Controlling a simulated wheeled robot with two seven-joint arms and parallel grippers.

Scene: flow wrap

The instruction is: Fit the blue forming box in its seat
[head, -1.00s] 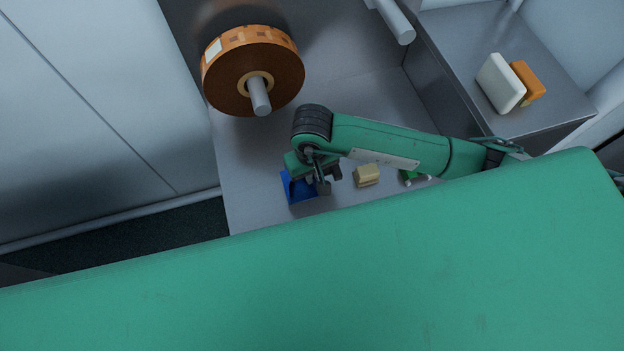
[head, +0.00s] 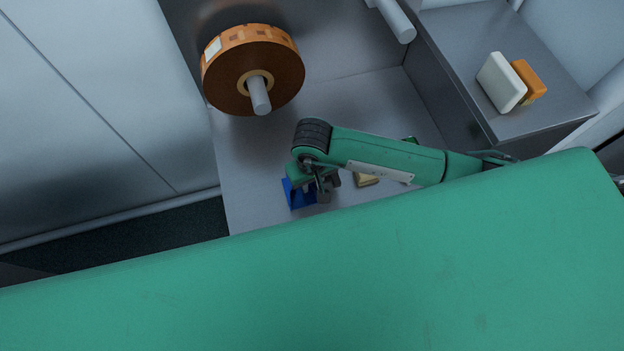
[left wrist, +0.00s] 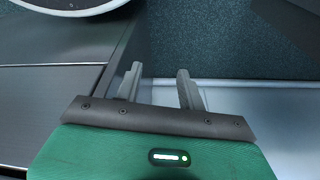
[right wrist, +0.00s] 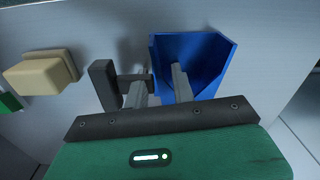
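The blue forming box (head: 299,193) is at the left end of my right arm in the head view, partly covered by the gripper. In the right wrist view the box (right wrist: 205,55) shows its open, angular hollow. A dark grey block (right wrist: 103,85) on a short stem is beside it. My right gripper (right wrist: 157,82) has one finger in front of the hollow and one left of it, with the box's near-left wall between them; it appears shut on the box. My left gripper (left wrist: 157,80) is open and empty, outside the head view. I cannot make out the seat.
A cream block (right wrist: 40,75) lies left of the box in the right wrist view, with a green piece (right wrist: 10,103) beyond it. A brown film roll (head: 253,75) hangs at the upper left. White (head: 501,82) and orange (head: 529,82) blocks stand on the metal ledge (head: 480,40).

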